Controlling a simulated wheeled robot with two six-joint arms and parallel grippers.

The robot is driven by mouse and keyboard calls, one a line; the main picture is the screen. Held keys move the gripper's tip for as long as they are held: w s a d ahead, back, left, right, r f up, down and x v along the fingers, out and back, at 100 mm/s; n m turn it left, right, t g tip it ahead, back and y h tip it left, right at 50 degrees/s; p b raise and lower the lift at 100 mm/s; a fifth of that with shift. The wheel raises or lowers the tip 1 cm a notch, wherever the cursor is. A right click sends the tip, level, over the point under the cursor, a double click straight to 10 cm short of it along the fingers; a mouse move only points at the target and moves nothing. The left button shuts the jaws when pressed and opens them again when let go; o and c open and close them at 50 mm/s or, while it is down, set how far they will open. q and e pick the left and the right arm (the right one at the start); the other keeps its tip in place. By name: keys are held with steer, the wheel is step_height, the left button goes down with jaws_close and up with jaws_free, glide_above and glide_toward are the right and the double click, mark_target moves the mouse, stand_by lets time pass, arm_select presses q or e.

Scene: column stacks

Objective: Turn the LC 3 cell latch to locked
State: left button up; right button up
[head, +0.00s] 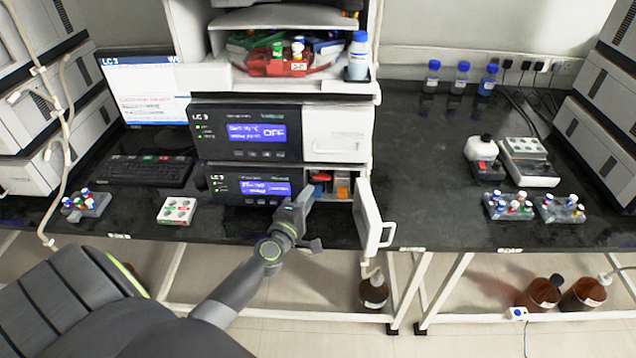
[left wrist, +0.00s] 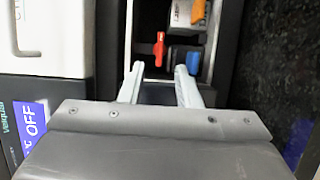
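The LC 3 stack has an upper module (head: 240,150) and a lower module (head: 222,195), both with lit blue displays. The lower module's door (head: 374,225) stands swung open on the right, showing a compartment. Inside is a red latch lever (head: 321,178), also in the left wrist view (left wrist: 159,49), with an orange part (head: 342,188) beside it. My left gripper (head: 307,192) is at the compartment opening. In the left wrist view its fingers (left wrist: 159,82) are apart and empty, just short of the red lever. The lever's marked position is not readable. My right gripper is not in view.
A keyboard (head: 150,170) and a small vial box (head: 178,211) are left of the stack. Vial racks (head: 508,206) stand on the right bench. The open door sticks out beside my left gripper.

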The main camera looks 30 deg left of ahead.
mark_target(322, 177)
arm_select(q)
steer(key=w, duration=0.4)
steer(key=w+a+b, duration=0.1)
steer(key=w, duration=0.1)
steer(key=shift+w, duration=0.25)
jaws_close()
